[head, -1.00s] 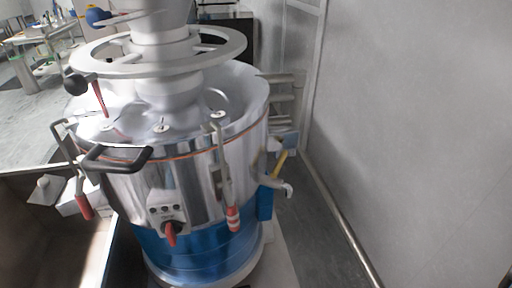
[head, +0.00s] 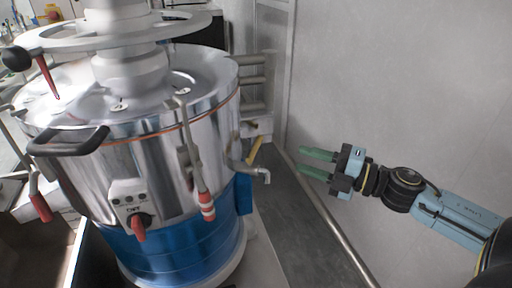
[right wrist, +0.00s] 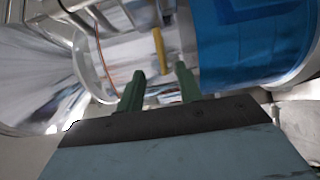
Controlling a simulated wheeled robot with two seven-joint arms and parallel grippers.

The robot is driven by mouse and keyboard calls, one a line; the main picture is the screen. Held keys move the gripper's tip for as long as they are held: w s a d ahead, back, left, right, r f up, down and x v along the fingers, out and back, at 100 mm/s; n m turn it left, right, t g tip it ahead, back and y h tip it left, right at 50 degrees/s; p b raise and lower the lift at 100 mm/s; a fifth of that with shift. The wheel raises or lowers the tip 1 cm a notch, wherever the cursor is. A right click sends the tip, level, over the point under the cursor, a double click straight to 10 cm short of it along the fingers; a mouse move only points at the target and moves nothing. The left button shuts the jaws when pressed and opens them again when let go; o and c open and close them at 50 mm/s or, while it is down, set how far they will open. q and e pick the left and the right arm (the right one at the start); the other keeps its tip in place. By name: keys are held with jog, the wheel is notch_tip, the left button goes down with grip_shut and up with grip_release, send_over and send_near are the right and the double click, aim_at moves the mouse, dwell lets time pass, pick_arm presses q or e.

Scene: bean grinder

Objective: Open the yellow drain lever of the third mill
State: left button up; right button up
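The mill (head: 160,150) is a large shiny steel drum with a blue lower band, at the left of the head view. Its drain spout (head: 258,173) sticks out on the right side. The yellow drain lever (head: 255,150) stands tilted just above the spout. In the right wrist view the yellow lever (right wrist: 160,50) shows beyond my fingers, beside the blue band. My right gripper (head: 309,164) is open and empty, to the right of the spout and lever and apart from them. Its two green fingers (right wrist: 158,88) point toward the mill. My left gripper is not in view.
A grey wall (head: 400,80) fills the right side, with a pipe rail (head: 335,228) along its foot. Metal pipes (head: 255,85) stand behind the mill. A red-handled clamp (head: 205,200) hangs on the drum's front.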

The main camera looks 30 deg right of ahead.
aim_at(256, 142)
jog(key=shift+p+x, duration=0.4)
jog(key=shift+x, duration=6.2)
jog(key=shift+r, duration=0.15)
jog(key=shift+c, duration=0.4)
grip_shut()
